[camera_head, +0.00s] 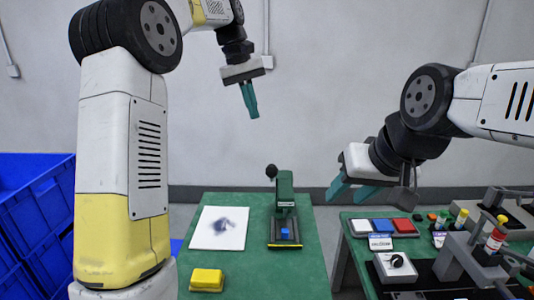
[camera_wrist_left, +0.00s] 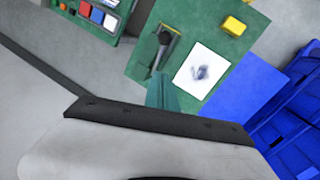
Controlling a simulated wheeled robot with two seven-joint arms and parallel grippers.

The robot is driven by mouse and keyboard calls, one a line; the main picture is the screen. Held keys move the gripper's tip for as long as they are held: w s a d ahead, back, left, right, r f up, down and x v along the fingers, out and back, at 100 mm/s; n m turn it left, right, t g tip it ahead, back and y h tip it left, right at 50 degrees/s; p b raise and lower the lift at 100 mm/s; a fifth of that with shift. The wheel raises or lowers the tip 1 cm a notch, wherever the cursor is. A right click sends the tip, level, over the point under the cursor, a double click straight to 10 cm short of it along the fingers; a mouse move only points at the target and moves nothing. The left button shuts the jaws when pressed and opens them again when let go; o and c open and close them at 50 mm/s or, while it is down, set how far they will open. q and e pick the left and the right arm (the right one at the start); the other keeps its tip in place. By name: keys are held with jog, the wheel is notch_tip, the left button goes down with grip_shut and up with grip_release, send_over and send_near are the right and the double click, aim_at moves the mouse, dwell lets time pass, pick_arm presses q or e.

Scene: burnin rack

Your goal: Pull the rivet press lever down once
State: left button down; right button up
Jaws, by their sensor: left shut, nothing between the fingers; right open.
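The rivet press (camera_head: 284,194) is a dark green upright tool on a base with a yellow front edge, standing on a green table. Its lever ends in a black ball knob (camera_head: 271,171), raised at the upper left of the press. A small blue piece (camera_head: 285,232) sits on the press base. In the left wrist view the press knob (camera_wrist_left: 164,38) is seen from above. My left gripper (camera_head: 252,112) is shut and empty, in the air above and behind the press, apart from the lever. My right gripper (camera_head: 346,192) is open and empty, to the right of the press.
A white sheet with a dark smudge (camera_head: 219,229) and a yellow block (camera_head: 207,280) lie left of the press on the green table (camera_head: 255,275). Blue crates (camera_head: 35,215) stand far left.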

aim_at(272, 176)
pick_arm(q)
jog(key=s+x, duration=0.2)
jog(key=x, duration=1)
jog(key=shift+s+d+f, duration=0.15)
jog(key=shift+s+d, duration=0.2)
jog(key=shift+d, duration=0.05)
